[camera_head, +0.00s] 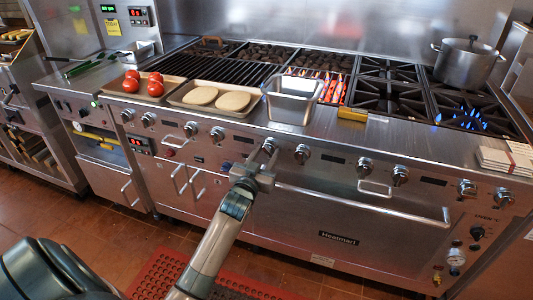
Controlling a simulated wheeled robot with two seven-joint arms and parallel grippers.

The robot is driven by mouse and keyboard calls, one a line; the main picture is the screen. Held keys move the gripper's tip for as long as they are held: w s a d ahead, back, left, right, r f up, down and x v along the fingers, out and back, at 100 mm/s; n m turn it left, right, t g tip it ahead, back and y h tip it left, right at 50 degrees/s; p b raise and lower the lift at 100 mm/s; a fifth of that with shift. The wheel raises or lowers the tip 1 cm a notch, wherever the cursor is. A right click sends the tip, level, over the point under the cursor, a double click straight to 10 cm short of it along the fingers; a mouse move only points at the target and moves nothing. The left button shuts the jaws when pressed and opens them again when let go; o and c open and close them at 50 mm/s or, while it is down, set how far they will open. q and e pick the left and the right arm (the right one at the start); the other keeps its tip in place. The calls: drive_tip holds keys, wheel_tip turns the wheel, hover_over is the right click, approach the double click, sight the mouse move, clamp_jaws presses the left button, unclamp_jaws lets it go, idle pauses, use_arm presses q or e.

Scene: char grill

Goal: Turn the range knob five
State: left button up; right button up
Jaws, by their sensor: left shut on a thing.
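A row of round metal knobs runs along the front panel of the range (340,178). Range knob five (269,146), counted from the left, sits below the metal pan. My left gripper (264,158) is at this knob from the front and below, with its fingers shut on it. The fingers hide the lower part of the knob, so its exact angle cannot be read. My right gripper is not in view.
An oven handle (365,206) sticks out below right of my gripper. Knob six (302,154) is close on the right, knob four (217,134) farther left. A metal pan (290,100) stands above at the counter edge. Burner flames (475,120) burn at right.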

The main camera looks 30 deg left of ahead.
use_arm(q)
drive_tip(key=shift+r, duration=0.1)
drive_tip(key=m+p, duration=0.2)
drive_tip(key=m, duration=0.1)
drive_tip(key=m+p, duration=0.1)
drive_tip(key=m, duration=0.1)
drive_tip(key=shift+m, duration=0.3)
drive_tip(key=shift+m+p, duration=0.7)
drive_tip(key=shift+m, duration=0.8)
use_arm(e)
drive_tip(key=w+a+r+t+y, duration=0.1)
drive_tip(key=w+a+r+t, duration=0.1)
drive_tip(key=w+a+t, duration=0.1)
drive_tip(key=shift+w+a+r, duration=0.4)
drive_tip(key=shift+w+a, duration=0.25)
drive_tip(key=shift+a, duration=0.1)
use_arm(q)
drive_tip(key=o, duration=1)
drive_tip(key=shift+o, duration=0.2)
